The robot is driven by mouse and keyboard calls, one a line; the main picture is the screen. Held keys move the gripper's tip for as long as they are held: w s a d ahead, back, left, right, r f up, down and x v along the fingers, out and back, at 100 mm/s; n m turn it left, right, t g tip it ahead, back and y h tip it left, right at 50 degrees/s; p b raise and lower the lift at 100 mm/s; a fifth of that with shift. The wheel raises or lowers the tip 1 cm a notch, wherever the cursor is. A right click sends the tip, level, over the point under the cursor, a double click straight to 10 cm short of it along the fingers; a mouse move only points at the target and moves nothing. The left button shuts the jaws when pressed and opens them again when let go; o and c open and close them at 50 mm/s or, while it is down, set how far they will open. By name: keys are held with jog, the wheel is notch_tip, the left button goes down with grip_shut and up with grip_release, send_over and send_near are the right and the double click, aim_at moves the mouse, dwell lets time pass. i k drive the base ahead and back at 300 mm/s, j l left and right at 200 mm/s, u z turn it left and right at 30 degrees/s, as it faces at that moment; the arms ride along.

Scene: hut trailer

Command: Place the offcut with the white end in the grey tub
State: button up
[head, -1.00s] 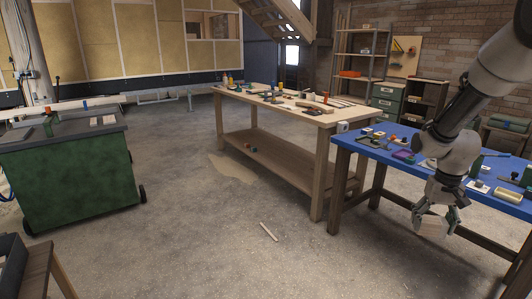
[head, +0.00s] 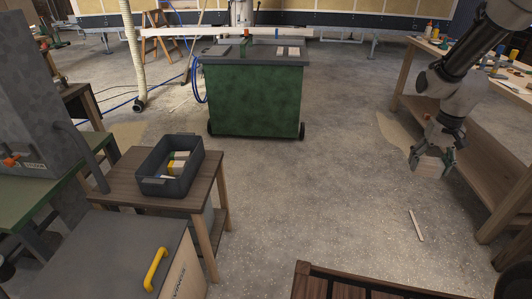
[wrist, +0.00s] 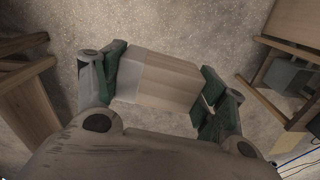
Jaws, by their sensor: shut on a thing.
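My gripper (head: 431,158) is at the right of the head view, above the open floor, shut on a wooden offcut (head: 428,170). In the wrist view the offcut (wrist: 168,82) sits between the green finger pads, with a whitish end (wrist: 128,76) at the left finger and bare wood toward the right. The grey tub (head: 168,187) stands on a small dark-topped wooden table at the left of the head view, well apart from my gripper. It is open at the top, with several pale and yellow pieces inside.
The small table (head: 118,187) carries the tub. A green wheeled cabinet (head: 254,100) stands behind. A box with a yellow handle (head: 155,268) is front left, and a dark slatted wooden piece (head: 350,285) front centre. A wooden strip (head: 416,226) lies on the floor; the middle floor is clear.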

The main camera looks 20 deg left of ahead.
aim_at(163, 171)
jog(key=i+l+u, duration=0.1)
jog(key=i+u, duration=0.2)
jog(key=i, duration=0.65)
jog(key=i+u, duration=0.2)
jog(key=u, duration=0.15)
jog(key=i+l+u, duration=0.1)
jog(key=u, duration=0.25)
jog(key=i+l+u, duration=0.15)
jog(key=u, duration=0.2)
jog(key=i+l+u, duration=0.1)
jog(key=i+u, duration=0.2)
jog(key=u, duration=0.15)
jog(key=i+l+u, duration=0.2)
jog(key=u, duration=0.3)
jog(key=i+l+u, duration=0.45)
jog(key=k+j, duration=0.1)
